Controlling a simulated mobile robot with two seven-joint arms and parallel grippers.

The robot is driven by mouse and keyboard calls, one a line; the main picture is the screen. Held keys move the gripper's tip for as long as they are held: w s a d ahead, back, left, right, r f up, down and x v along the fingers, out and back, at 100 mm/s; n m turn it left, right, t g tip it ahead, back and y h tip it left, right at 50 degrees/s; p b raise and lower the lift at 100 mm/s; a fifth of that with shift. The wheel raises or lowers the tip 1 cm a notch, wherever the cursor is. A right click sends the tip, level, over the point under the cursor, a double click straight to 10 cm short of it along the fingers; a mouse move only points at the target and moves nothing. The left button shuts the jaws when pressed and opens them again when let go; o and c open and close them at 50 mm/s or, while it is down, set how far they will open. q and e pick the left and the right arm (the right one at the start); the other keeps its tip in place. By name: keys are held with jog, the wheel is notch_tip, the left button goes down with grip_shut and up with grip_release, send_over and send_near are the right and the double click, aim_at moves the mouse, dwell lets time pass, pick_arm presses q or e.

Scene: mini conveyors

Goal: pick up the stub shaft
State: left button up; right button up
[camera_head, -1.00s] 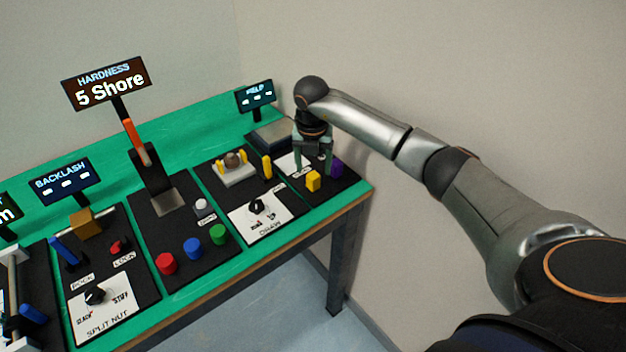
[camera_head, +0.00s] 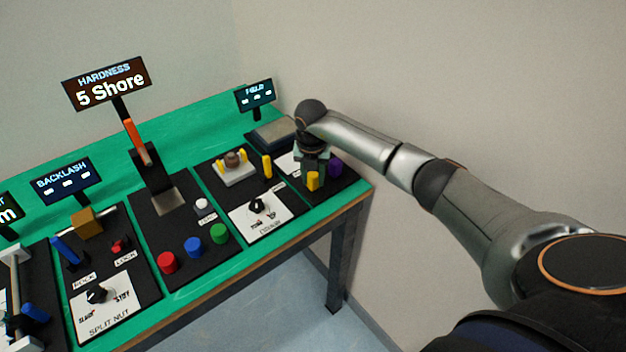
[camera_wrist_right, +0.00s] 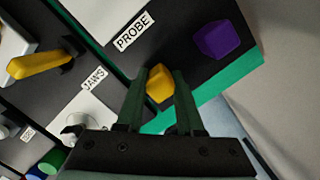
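A small yellow piece (camera_head: 313,182), which looks like the stub shaft though no label names it, stands on the black panel at the right end of the bench. My right gripper (camera_head: 314,178) points down over it. In the right wrist view the yellow piece (camera_wrist_right: 159,84) fills the gap between the two fingers (camera_wrist_right: 160,80), and both fingers seem to touch its sides. The piece seems to be still at the panel, with no clear gap under it. My left gripper is in no frame.
A purple block (camera_head: 335,167) stands just right of the gripper and also shows in the right wrist view (camera_wrist_right: 217,41). A yellow lever (camera_head: 267,167) and the jaws dial (camera_head: 257,206) are to the left. A grey tray (camera_head: 272,134) lies behind. The wall is close on the right.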

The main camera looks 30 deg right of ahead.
grip_shut()
jog(key=shift+r, duration=0.1)
